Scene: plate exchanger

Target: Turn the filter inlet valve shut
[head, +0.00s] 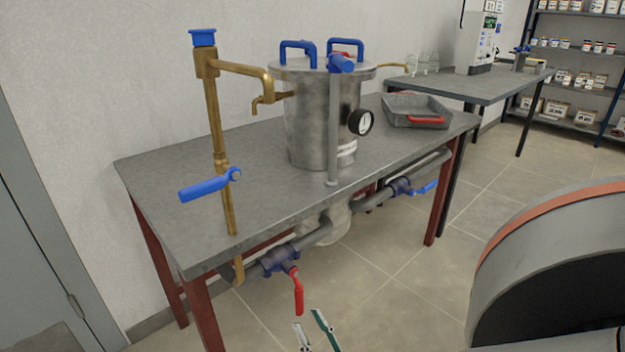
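A steel filter vessel (312,130) with a lid, blue handles and a pressure gauge (360,122) stands on the grey table. Under the table's front edge, a pipe carries a blue valve body with a red lever (298,292) hanging down. Further right on the pipework is a valve with a blue lever (424,187). A brass standpipe at left has a blue lever (205,187) pointing left. No readable label shows which is the inlet valve. My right gripper (309,318) shows only its fingertips at the bottom edge, just below the red lever, apart and empty. My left gripper is out of view.
The grey table (200,170) has dark red legs. A grey tray (415,110) with a red item sits at its right end. A second table (490,85) and shelves stand behind.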

